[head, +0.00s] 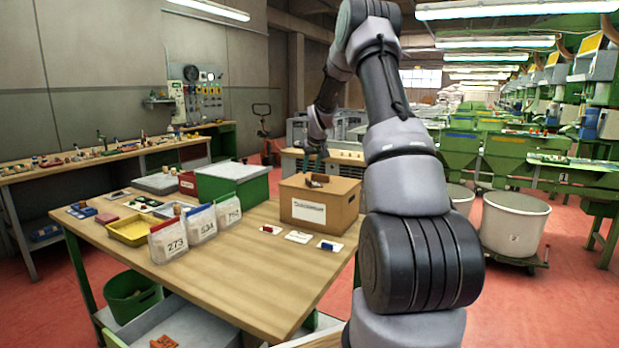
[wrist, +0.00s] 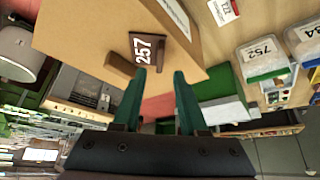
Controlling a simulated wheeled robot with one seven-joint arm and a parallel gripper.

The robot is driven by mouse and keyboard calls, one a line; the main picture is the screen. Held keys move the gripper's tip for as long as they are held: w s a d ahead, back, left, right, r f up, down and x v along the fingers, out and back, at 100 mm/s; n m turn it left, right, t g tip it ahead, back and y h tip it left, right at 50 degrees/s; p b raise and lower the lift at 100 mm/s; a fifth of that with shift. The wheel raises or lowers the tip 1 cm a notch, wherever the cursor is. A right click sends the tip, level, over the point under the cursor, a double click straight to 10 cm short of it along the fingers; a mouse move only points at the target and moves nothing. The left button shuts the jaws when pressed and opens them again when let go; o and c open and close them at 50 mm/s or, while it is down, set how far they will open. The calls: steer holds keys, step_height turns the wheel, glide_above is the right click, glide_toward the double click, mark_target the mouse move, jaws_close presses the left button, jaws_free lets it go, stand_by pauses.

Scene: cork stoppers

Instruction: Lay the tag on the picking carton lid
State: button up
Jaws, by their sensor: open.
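The picking carton (head: 300,209) is a brown cardboard box with a white label, standing on the wooden table. A dark brown tag marked 257 (wrist: 143,47) is on its lid in the wrist view. Brown bar-like pieces (wrist: 119,66) show beside the tag; I cannot tell whether they are joined to it. In the head view the brown shape (head: 311,181) is small on the carton's top. My gripper (wrist: 160,75) is open, with its green fingertips apart and nothing held between them. In the head view it hangs above and behind the carton (head: 317,152).
Bags numbered 273 (head: 170,243), 534 (head: 202,226) and 752 (head: 229,211) stand left of the carton. A yellow tray (head: 128,232) and a green box (head: 231,186) are also left. Small cards (head: 298,237) lie before the carton. The table's front middle is clear.

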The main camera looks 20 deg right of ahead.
steer(key=s+a+r+m, duration=0.1)
steer(key=s+a+r, duration=0.5)
steer(key=s+r, duration=0.45)
steer(key=s+a+r, duration=0.6)
steer(key=s+r, duration=0.4)
steer(key=s, duration=0.1)
steer(key=s+a+m+y, duration=0.1)
steer(key=s+a, duration=0.3)
steer(key=s, duration=0.8)
steer(key=s+a+t+y, duration=0.1)
steer(key=s+a, duration=0.3)
steer(key=s, duration=0.8)
steer(key=shift+s+m+y, duration=0.25)
steer(key=shift+m+y, duration=0.15)
steer(key=shift+y, duration=0.1)
steer(key=shift+d, duration=0.1)
